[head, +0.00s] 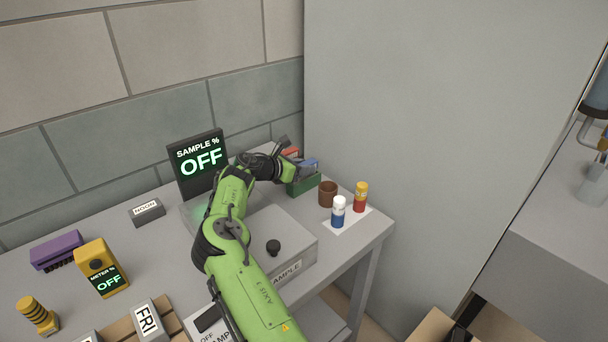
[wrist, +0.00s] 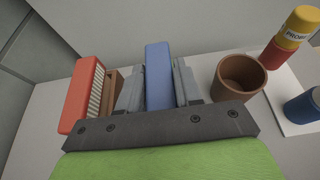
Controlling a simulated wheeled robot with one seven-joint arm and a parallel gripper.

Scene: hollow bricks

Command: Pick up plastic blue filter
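The blue filter (wrist: 159,76) is a flat upright block in the wrist view. It stands between the two grey fingers of my gripper (wrist: 159,88), one on each side and very close. I cannot tell whether both fingers press on it. The filter's lower end is hidden.
A red block with a ribbed side (wrist: 82,94) and a brown piece (wrist: 108,92) stand left of the fingers. A brown cup (head: 327,193) is close on the right. Blue (head: 338,211) and red-yellow (head: 360,197) bottles stand on white paper. A grey wall is behind.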

